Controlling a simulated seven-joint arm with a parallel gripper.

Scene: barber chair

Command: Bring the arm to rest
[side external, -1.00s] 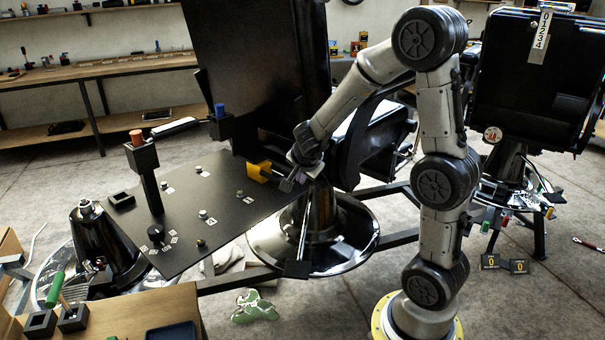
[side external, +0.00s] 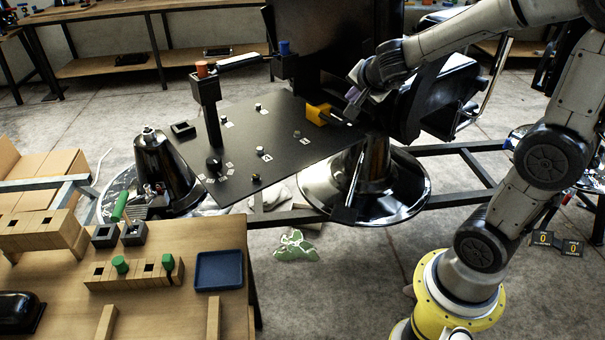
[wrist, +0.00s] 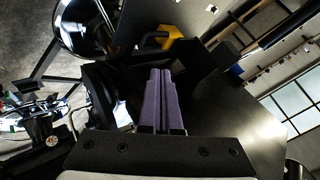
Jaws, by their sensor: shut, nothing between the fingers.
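My gripper (side external: 354,94) is at the right edge of the black panel (side external: 262,172), in front of the black chair back, and close to a yellow block (side external: 318,113). In the wrist view its two purple fingers (wrist: 161,78) are together with nothing between them. The yellow block (wrist: 160,37) shows beyond the fingertips there. I cannot tell from these views whether the fingertips touch anything. My arm is bent, reaching in from the right.
The panel carries an orange-topped post (side external: 206,95), a blue-topped post (side external: 285,60) and small knobs. A wooden table (side external: 170,305) at the lower left holds a blue tray (side external: 219,271), pegs and blocks. Bare floor (side external: 345,290) lies between table and arm base.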

